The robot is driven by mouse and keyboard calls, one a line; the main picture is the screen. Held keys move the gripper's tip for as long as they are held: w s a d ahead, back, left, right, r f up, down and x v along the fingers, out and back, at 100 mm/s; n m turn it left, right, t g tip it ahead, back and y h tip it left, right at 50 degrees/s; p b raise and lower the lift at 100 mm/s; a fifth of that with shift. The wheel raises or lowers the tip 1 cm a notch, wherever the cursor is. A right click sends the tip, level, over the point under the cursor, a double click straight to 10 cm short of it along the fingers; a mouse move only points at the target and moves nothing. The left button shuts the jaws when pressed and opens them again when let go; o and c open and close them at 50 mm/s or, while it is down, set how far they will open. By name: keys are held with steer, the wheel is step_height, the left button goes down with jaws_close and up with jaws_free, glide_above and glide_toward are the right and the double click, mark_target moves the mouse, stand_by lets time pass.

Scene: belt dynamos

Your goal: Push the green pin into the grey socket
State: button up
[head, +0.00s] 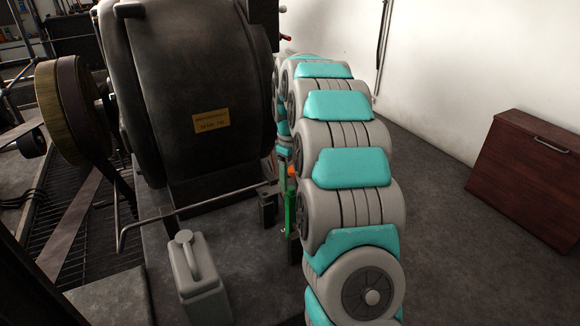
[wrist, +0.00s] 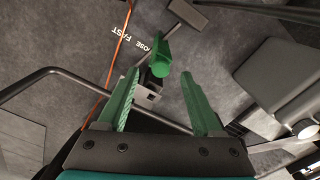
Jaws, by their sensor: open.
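In the wrist view the green pin (wrist: 160,57) shows between and just beyond the tips of my gripper (wrist: 160,74). The two green fingers are spread, with a visible gap on each side of the pin. A small grey block with a square hole, which looks like the grey socket (wrist: 148,96), lies below the pin in the picture, between the fingers. I cannot tell whether the pin touches it. In the head view my arm hides most of this spot; a narrow green part shows at the arm's left edge, and I cannot tell whether it is pin or finger.
A grey jerrycan (head: 200,283) stands near a bent metal rod (head: 155,218). A large dark dynamo (head: 200,85) with a belt pulley (head: 72,110) fills the left. A brown cabinet (head: 525,180) stands right, with bare floor (head: 435,220) before it. An orange cable (wrist: 118,48) runs past the left finger.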

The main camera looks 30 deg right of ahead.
steer(key=shift+f, duration=1.35)
steer(key=shift+c, duration=0.3)
jaws_close()
steer(key=shift+r, duration=0.1)
steer(key=shift+r+p, duration=0.65)
steer(key=shift+r, duration=1.6)
steer(key=shift+a, duration=0.1)
